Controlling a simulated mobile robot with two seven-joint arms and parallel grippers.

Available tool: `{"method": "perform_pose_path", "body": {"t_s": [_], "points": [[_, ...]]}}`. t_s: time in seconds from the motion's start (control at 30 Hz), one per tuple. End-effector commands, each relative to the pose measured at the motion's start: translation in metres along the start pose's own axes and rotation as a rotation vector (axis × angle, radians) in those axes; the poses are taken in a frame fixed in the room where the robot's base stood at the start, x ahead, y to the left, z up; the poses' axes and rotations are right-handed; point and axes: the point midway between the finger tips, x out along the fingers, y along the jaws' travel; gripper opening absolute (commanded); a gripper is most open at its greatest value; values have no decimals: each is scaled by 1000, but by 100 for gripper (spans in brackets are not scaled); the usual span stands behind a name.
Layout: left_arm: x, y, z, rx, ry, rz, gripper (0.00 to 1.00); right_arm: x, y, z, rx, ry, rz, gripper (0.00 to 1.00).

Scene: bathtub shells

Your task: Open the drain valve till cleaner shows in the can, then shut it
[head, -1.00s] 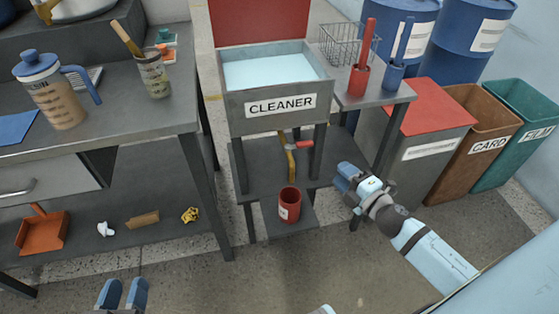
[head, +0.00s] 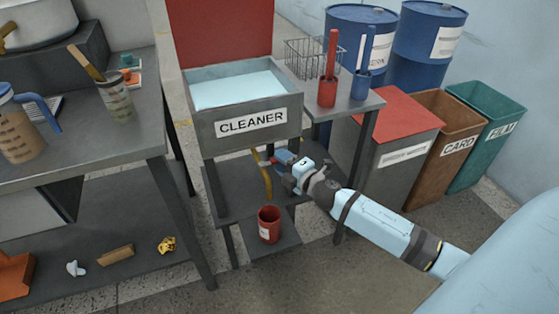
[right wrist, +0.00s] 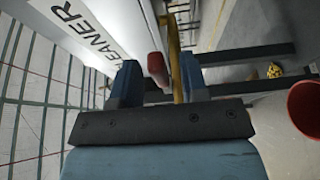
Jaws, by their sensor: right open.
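The grey tank labelled CLEANER (head: 245,127) holds pale blue cleaner (head: 238,88). A yellow drain pipe (head: 263,178) comes down below its front. The red can (head: 268,226) stands upright on the low shelf under the pipe; its inside looks dark red and I see no pale blue there. My right gripper (head: 284,161) is open at the valve. In the right wrist view, the red valve handle (right wrist: 156,68) and the yellow pipe (right wrist: 176,55) show between the open fingers (right wrist: 160,75). In the head view the fingers mostly hide the handle. My left gripper is out of view.
A side table (head: 350,104) with a wire basket and red and blue holders stands right of the tank. Red, brown and green bins and blue drums (head: 427,40) stand beyond it. A grey workbench (head: 110,150) is at the left. Open floor lies in front.

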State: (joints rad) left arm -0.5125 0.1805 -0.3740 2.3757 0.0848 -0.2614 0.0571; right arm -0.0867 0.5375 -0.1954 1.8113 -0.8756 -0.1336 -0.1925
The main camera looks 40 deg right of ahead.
Motion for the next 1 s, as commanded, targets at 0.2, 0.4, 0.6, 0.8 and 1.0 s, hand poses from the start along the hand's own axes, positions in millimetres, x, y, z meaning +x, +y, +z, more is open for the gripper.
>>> {"method": "perform_pose_path", "body": {"t_s": [0.2, 0.4, 0.6, 0.8, 1.0], "points": [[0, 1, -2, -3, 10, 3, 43, 12, 0, 0, 1, 0, 0, 40], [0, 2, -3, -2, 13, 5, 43, 12, 0, 0, 1, 0, 0, 40], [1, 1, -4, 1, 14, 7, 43, 12, 0, 0, 1, 0, 0, 6], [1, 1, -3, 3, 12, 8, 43, 12, 0, 0, 1, 0, 0, 0], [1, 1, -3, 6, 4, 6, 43, 17, 1, -8, 2, -17, 0, 0]]}}
